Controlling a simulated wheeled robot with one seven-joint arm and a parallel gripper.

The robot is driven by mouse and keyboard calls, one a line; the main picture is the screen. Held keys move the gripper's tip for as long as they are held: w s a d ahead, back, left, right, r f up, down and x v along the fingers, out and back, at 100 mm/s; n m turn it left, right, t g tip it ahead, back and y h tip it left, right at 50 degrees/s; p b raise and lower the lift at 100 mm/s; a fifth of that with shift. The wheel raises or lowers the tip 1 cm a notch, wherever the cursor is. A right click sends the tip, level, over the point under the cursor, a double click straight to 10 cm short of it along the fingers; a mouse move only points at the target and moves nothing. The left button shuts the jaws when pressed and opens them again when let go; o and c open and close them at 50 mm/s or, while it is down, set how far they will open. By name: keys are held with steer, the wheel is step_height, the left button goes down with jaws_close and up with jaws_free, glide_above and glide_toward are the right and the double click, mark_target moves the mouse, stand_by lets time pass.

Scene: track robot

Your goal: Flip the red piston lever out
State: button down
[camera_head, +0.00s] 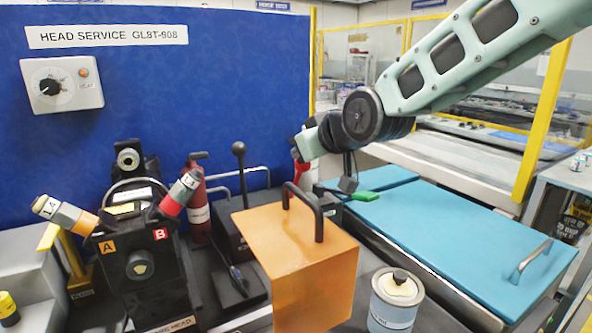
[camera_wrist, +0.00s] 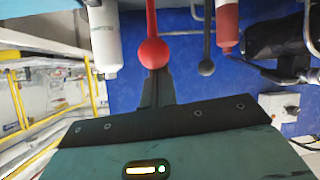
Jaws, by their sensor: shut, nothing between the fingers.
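A red lever with a round red knob (camera_wrist: 152,52) shows in the wrist view. A bit of red (camera_head: 297,154) shows beside my arm's end in the head view. A red cylinder (camera_head: 180,192) also sticks up from the black machine (camera_head: 140,262), on the side marked B; I cannot tell which red part is the piston lever. My gripper (camera_wrist: 158,86) is shut and empty. In the wrist view its dark fingers meet the knob's outline; I cannot tell whether they touch. In the head view the fingertips are hidden or unclear.
An orange box (camera_head: 292,255) with a black handle stands in front. Left of it are a black-knobbed lever (camera_head: 239,150) and a red bottle (camera_head: 195,205). A tin (camera_head: 396,300) and blue-topped bench (camera_head: 455,235) lie right. A blue wall (camera_head: 200,90) closes the back.

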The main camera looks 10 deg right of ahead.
mark_target(310, 163)
steer(key=shift+s+d+f+t+y+b, duration=0.25)
steer(key=shift+s+f+t+b, duration=0.3)
steer(key=shift+b, duration=0.65)
steer(key=shift+s+d+f+t+y+b, duration=0.25)
steer(key=shift+s+b, duration=0.4)
steer(key=shift+b, duration=0.55)
steer(key=shift+f, duration=0.1)
steer(key=r, duration=0.1)
steer(key=w+a+r+p, duration=0.1)
steer(key=r+p, duration=0.1)
steer(key=r, duration=0.1)
steer(key=shift+w+a, duration=0.3)
steer(key=shift+w, duration=0.05)
steer(key=p+v, duration=0.2)
steer(key=v, duration=0.7)
steer(key=shift+s, duration=0.2)
steer(key=shift+r, duration=0.15)
